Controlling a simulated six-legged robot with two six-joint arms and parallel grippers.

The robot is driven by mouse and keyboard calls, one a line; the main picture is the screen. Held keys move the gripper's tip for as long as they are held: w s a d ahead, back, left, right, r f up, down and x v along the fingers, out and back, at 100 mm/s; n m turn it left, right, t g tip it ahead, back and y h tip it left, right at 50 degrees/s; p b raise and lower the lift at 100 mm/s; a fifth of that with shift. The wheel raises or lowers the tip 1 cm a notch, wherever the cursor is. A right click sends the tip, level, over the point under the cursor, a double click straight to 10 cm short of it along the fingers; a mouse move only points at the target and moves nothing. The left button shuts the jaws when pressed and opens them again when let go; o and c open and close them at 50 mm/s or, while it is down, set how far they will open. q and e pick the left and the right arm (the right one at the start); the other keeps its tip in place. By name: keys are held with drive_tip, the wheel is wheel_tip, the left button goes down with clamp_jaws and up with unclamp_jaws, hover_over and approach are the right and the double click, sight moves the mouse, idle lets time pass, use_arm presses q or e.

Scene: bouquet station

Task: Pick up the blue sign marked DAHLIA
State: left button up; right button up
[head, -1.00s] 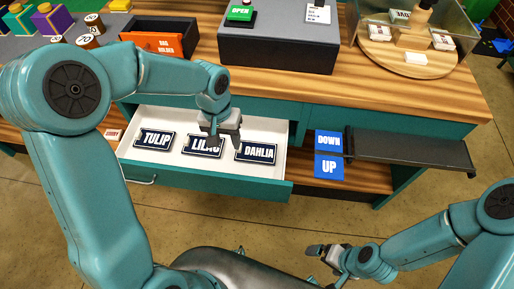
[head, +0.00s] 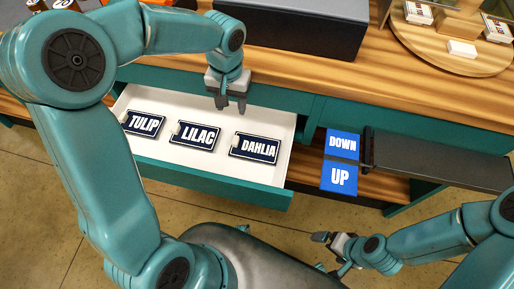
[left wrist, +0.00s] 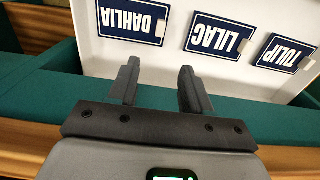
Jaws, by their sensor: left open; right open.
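The dark blue DAHLIA sign (head: 255,148) lies flat at the right end of an open white drawer (head: 185,105). It also shows upside down in the left wrist view (left wrist: 135,18), cut off by the top edge. My left gripper (head: 231,105) is above the back of the drawer, behind the LILAC and DAHLIA signs. Its two fingers, also in the left wrist view (left wrist: 160,85), are apart with nothing between them. My right gripper (head: 322,239) is open and empty, low in front of the furniture, far from the drawer.
The LILAC sign (head: 197,134) and TULIP sign (head: 143,123) lie left of DAHLIA in the drawer. Blue DOWN (head: 342,144) and UP (head: 339,179) panels are right of the drawer, beside a dark shelf (head: 440,160). The wooden counter edge (head: 290,85) is behind the left gripper.

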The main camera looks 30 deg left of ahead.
use_arm(q)
drive_tip(key=f, duration=0.1)
drive_tip(key=b, duration=0.1)
hover_over(236, 139)
wheel_tip(236, 139, down, 9)
drive_tip(key=shift+s+a+f, duration=0.1)
drive_tip(key=shift+a+f, duration=0.1)
drive_tip(key=shift+f, duration=0.45)
drive_tip(key=f, duration=0.5)
drive_tip(key=shift+w+b, duration=0.2)
drive_tip(key=shift+b, duration=0.1)
clamp_jaws()
